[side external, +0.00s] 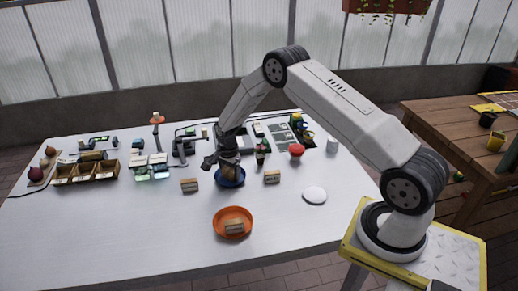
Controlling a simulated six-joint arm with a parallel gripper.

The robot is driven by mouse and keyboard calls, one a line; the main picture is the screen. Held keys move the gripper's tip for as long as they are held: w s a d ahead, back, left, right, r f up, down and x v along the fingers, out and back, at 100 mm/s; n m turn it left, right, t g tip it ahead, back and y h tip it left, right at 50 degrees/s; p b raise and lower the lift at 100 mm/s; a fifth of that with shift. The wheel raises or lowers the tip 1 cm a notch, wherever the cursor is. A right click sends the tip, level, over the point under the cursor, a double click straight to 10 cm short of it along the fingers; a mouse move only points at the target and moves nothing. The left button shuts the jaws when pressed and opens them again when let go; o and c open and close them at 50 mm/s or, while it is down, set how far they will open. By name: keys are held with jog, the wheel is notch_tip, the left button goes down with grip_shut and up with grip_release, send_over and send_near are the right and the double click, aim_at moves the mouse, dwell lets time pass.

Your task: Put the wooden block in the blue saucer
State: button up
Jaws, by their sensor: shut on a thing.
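The blue saucer (230,182) stands near the middle of the white table, partly hidden by my gripper. My gripper (228,163) points down over it and is shut on a small brownish thing, which looks like the wooden block. The fingers hide much of it, and I cannot tell whether it touches the saucer. Other block-like pieces with labels are in view: one tan piece (190,185) lies left of the saucer, another (272,177) lies to its right, and one (234,227) lies in the orange dish (220,214).
A compartmented wooden box (88,173) stands at the left. Several small items crowd the back of the table. The front left surface is clear.

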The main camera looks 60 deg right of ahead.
aim_at(230, 169)
jog(key=shift+f, duration=0.1)
jog(key=o, duration=1)
jog(key=shift+o, duration=0.2)
notch_tip(230, 169, up, 12)
dwell(0.3)
dwell(0.5)
